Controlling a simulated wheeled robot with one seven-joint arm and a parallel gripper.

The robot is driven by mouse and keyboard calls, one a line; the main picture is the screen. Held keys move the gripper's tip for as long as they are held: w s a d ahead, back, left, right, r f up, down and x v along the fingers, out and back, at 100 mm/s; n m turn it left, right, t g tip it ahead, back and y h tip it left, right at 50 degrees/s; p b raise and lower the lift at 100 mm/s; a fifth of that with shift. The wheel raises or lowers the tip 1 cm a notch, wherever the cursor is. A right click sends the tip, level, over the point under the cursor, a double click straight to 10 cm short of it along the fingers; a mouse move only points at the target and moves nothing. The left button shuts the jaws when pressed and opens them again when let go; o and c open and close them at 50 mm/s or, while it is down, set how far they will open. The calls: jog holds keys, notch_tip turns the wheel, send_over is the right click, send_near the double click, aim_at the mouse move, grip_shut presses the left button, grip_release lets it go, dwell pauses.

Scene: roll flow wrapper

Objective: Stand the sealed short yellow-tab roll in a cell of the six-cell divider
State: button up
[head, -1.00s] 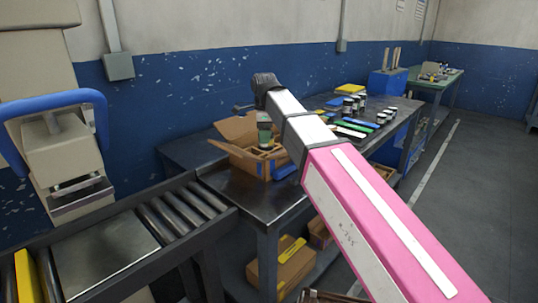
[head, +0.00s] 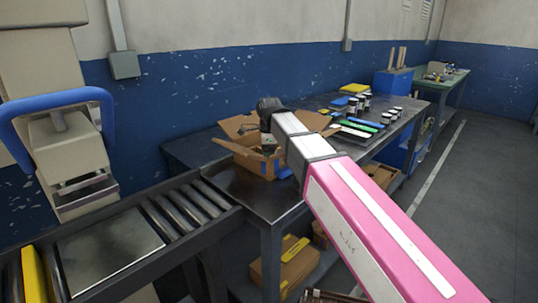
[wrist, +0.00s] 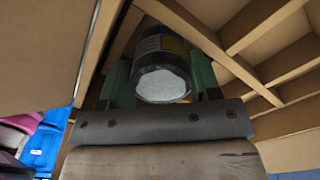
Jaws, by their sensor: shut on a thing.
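My gripper (wrist: 163,75) is shut on a short dark roll (wrist: 162,86) with a pale round end and a printed label band, held between green fingers in the wrist view. The six-cell divider (wrist: 238,44) is brown card with crossing walls inside an open cardboard box (head: 243,158). The roll is over or within the divider at its left part; I cannot tell whether it touches the bottom. In the head view, my gripper (head: 268,146) is down at the box opening, and the roll is hardly visible.
The box's raised flaps (head: 237,125) surround my gripper. A dark table (head: 258,200) carries the box. A roller conveyor (head: 170,215) lies at left. Several jars (head: 360,104) and coloured flat pieces (head: 362,124) stand on the bench behind.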

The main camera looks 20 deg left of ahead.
jog(key=shift+f, duration=0.15)
jog(key=o, duration=0.8)
notch_tip(320, 180, up, 12)
jog(key=shift+r, duration=0.25)
